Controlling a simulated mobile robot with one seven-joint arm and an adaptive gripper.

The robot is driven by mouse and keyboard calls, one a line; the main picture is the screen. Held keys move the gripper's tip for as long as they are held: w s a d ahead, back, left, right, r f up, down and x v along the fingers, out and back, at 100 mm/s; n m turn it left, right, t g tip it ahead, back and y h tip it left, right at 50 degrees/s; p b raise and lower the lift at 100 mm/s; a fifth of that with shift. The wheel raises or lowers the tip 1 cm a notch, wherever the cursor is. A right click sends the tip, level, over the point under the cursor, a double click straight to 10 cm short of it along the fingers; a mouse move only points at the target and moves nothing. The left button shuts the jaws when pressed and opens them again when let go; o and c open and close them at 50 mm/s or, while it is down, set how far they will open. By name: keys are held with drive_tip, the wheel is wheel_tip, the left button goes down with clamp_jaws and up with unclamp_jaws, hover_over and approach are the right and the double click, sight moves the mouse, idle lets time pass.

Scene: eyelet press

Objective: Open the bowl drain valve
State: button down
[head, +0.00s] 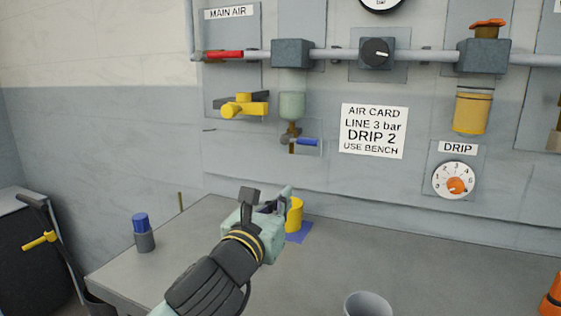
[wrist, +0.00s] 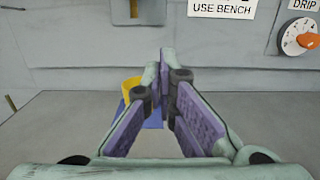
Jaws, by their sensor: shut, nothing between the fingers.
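The bowl drain valve, with a blue lever handle (head: 306,142), is on the wall panel just below a pale green filter bowl (head: 292,106). The handle lies roughly level and points right. My gripper (head: 281,203) is shut and empty above the bench, below the valve and apart from it. Its fingers (wrist: 160,92) also show in the wrist view. The blue handle cannot be made out there; only the lower part of a wall plate (wrist: 148,12) shows at the top.
A yellow cup (head: 295,214) stands on a blue mat (head: 300,236) just beyond my gripper. The bench (head: 380,262) also bears a blue-capped container (head: 145,234) and a grey cup (head: 368,305). Above are a yellow-handled valve (head: 244,107) and a red lever (head: 224,55).

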sight(300, 141)
idle(0.3)
drive_tip(key=w+d+r+p, duration=0.3)
drive_tip(key=w+p, duration=0.3)
drive_tip(key=w, duration=0.4)
drive_tip(key=shift+w+d+r, duration=0.15)
drive_tip(key=shift+d+r, duration=0.05)
drive_tip(key=shift+r, duration=0.5)
drive_tip(key=shift+d+r+n, duration=0.2)
drive_tip(key=shift+r+n, duration=0.15)
drive_tip(key=shift+n, duration=0.45)
